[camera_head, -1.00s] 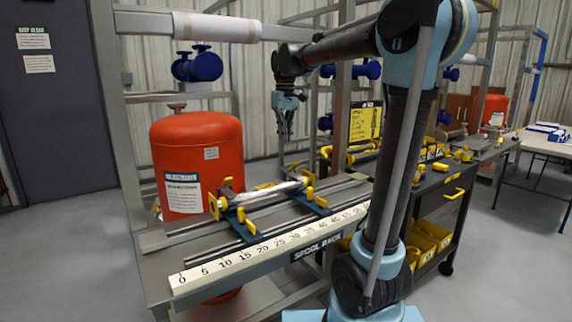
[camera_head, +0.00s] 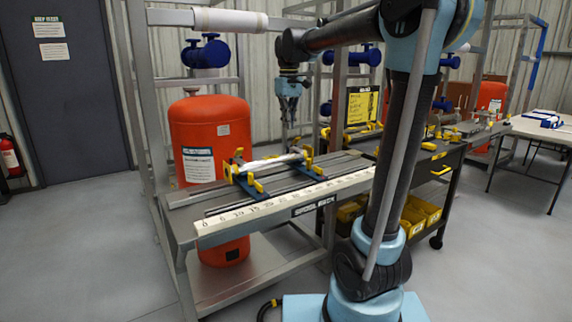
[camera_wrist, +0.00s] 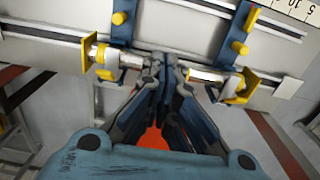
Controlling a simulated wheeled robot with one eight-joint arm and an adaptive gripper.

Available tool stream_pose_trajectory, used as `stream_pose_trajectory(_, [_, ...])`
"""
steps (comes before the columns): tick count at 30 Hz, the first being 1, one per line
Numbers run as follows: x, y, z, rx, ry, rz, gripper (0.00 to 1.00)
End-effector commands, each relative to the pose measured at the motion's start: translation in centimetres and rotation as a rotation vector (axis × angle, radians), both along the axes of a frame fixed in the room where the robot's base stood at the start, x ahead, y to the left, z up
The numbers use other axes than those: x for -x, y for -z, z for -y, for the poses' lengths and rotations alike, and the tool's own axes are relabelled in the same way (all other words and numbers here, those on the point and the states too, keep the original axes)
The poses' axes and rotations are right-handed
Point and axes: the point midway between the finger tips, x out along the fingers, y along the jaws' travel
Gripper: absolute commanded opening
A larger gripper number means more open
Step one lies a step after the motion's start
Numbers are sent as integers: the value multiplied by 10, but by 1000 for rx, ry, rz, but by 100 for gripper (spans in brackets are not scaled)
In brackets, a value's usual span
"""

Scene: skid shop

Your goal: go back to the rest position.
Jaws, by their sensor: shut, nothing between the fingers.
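My gripper (camera_head: 290,103) hangs fingers down above the back of the spool rack bench in the head view. Its fingers are together and empty, and they also show in the wrist view (camera_wrist: 166,88). Below it, the spool rack (camera_head: 285,203) carries blue supports with yellow clamps and a pale spool (camera_head: 270,163) lying across them. In the wrist view the spool (camera_wrist: 205,75) passes behind the fingers, which hide its middle; the gripper appears apart from it in the head view.
A red tank (camera_head: 212,125) stands behind the rack at left. A black cart (camera_head: 440,165) with yellow bins is at right, with a yellow sign (camera_head: 362,108) at its back. A white table (camera_head: 545,130) is at far right. The floor at left is clear.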

Motion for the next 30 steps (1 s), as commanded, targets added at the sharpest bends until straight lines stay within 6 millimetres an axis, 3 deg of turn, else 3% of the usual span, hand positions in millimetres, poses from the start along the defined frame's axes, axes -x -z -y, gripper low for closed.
stream_pose_trajectory(8, [25, 14, 13, -5, 30, 13, 0])
stream_pose_trajectory(17, [63, 36, 49, -14, 103, 38, 0])
stream_pose_trajectory(30, [164, 122, 126, -33, 302, 103, 0])
